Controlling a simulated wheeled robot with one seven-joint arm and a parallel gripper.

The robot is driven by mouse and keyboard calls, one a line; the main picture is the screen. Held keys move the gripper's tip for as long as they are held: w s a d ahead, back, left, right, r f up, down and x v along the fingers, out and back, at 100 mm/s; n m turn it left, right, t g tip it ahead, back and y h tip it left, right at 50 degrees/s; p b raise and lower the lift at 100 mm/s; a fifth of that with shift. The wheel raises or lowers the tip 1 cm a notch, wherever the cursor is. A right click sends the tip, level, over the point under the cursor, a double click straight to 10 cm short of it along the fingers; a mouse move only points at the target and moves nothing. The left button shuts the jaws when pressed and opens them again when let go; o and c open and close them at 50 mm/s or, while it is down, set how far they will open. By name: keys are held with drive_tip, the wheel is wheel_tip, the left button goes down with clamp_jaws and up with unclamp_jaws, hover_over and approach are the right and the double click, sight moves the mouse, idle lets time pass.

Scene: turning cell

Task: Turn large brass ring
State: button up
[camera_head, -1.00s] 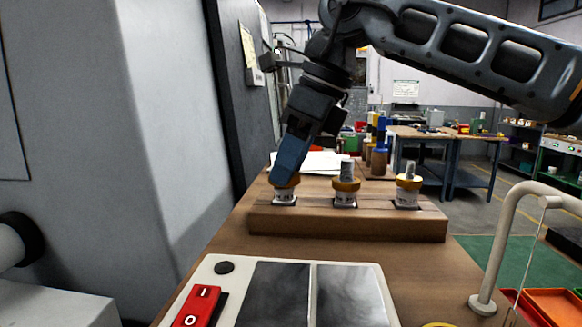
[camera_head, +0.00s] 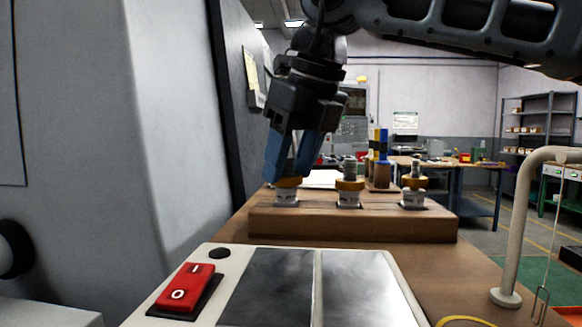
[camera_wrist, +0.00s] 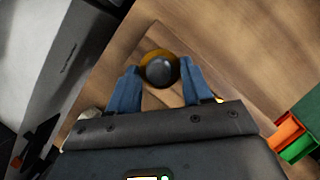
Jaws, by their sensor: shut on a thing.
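A wooden block (camera_head: 355,225) on the bench holds three upright pieces, each with a pale base and a brass ring. My gripper (camera_head: 286,172) points down at the left piece, and its blue fingers are shut on that left brass ring (camera_head: 288,183). In the wrist view the ring (camera_wrist: 149,57) shows around a dark round top, between the blue fingertips (camera_wrist: 160,72). The middle brass ring (camera_head: 350,185) and the right brass ring (camera_head: 414,182) stand free, with grey threaded tops. Ring sizes are hard to compare, as my fingers partly cover the left one.
A control panel with a red switch (camera_head: 186,288) and dark plates lies in front of the block. A pale curved pipe (camera_head: 522,220) rises at right. A grey machine wall (camera_head: 170,130) closes off the left. Blue and yellow posts (camera_head: 380,150) stand behind.

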idle(0.3)
drive_tip(key=o, duration=1.1)
drive_tip(key=shift+c, duration=0.2)
drive_tip(key=v, duration=0.7)
drive_tip(key=shift+r+b, duration=0.3)
drive_tip(key=shift+r, duration=0.1)
drive_tip(key=shift+s+d, duration=0.1)
